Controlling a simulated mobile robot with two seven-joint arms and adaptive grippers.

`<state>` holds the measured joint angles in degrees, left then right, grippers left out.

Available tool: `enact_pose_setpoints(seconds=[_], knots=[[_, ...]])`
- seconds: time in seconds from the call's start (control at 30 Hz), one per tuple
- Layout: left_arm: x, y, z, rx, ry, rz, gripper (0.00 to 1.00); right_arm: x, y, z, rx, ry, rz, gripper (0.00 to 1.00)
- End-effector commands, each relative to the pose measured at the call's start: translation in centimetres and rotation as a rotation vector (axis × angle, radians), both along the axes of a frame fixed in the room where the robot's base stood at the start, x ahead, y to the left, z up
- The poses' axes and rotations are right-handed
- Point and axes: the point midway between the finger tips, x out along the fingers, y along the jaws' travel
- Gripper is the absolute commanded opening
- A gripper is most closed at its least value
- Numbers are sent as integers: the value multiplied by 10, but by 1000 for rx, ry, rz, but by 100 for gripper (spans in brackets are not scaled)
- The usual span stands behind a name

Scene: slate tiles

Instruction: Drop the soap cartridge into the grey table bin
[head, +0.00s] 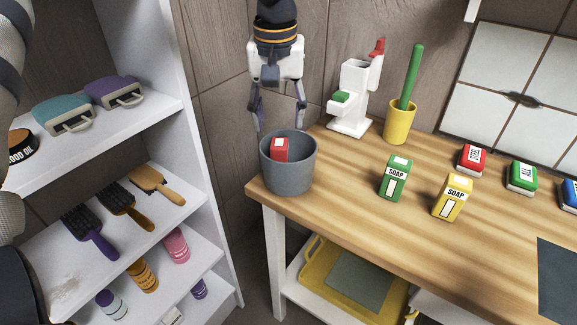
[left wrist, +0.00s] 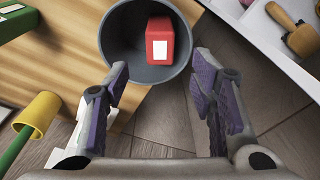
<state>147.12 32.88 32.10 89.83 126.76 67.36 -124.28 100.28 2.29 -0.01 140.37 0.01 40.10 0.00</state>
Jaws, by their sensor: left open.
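A red soap cartridge (head: 280,149) with a white label is inside the grey table bin (head: 290,176), at the near-left corner of the wooden table. In the left wrist view the red cartridge (left wrist: 160,40) shows within the bin's rim (left wrist: 108,35), past the fingertips. I cannot tell whether it rests on the bottom. My left gripper (head: 279,126) hangs above the bin with its fingers spread and nothing between them. The fingers also show apart in the left wrist view (left wrist: 161,75). My right gripper is not in view.
A green soap carton (head: 395,178) and a yellow soap carton (head: 453,197) stand on the table (head: 345,190). A white dispenser (head: 353,95) and a yellow cup (head: 400,122) with a green handle stand behind. White shelves (head: 165,112) with brushes and bottles are at left.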

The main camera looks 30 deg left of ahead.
Motion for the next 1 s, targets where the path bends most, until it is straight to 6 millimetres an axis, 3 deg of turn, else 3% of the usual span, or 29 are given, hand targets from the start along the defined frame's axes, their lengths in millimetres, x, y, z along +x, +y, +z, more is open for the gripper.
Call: enact_pose_setpoints(seconds=[0.2, 0.4, 1.0], knots=[[-6, -4, 61, -2, -7, 0, 51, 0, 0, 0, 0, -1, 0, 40], [-10, -5, 95, 0, -3, 0, 51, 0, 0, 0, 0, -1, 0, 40], [-11, -5, 101, 0, -1, 0, 51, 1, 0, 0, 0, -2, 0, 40]])
